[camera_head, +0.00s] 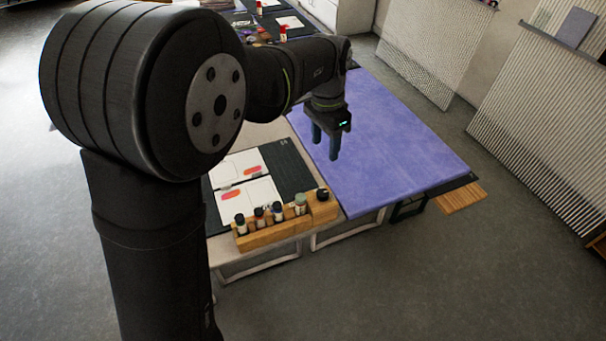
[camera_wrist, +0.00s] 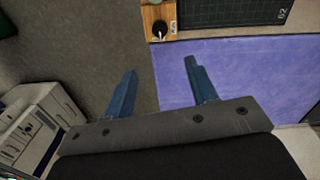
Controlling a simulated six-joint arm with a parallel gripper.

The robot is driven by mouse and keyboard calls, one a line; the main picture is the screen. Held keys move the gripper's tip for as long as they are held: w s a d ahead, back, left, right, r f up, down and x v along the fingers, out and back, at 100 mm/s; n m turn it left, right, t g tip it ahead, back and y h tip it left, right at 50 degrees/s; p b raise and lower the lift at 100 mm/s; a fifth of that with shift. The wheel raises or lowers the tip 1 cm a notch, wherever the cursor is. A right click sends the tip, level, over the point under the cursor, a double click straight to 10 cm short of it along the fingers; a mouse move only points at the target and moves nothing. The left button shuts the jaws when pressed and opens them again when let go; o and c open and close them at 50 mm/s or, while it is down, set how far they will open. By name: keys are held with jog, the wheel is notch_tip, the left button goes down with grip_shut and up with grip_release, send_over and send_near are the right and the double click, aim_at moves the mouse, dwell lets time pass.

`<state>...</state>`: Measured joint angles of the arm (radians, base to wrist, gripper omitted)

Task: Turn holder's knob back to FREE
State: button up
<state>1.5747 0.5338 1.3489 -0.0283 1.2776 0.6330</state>
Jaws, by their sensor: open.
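The wooden holder (camera_head: 270,235) stands along the front edge of the light table, with several dark-capped bottles in it. Its round black knob (camera_head: 322,193) sits on the raised right end block. In the wrist view the holder's end (camera_wrist: 151,15) shows at the top, with the knob (camera_wrist: 160,28) and a small pale label beside it. The knob's setting is too small to read. My gripper (camera_head: 325,148) is open and empty, pointing down above the purple surface, behind the holder and apart from it. Its blue fingers (camera_wrist: 160,66) are spread in the wrist view.
The purple-topped table (camera_head: 400,150) is clear. A dark cutting mat (camera_head: 288,168) lies behind the holder, with white sheets (camera_head: 246,195) bearing red shapes. A wooden board (camera_head: 459,197) juts out at the right. A white drawer cabinet (camera_wrist: 38,125) stands on the floor.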

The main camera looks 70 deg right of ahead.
aim_at(323, 192)
jog(key=f, duration=1.6)
jog(key=shift+s+a+f, duration=0.15)
jog(key=shift+s+f, duration=0.05)
jog(key=shift+f, duration=0.15)
jog(key=c, duration=1)
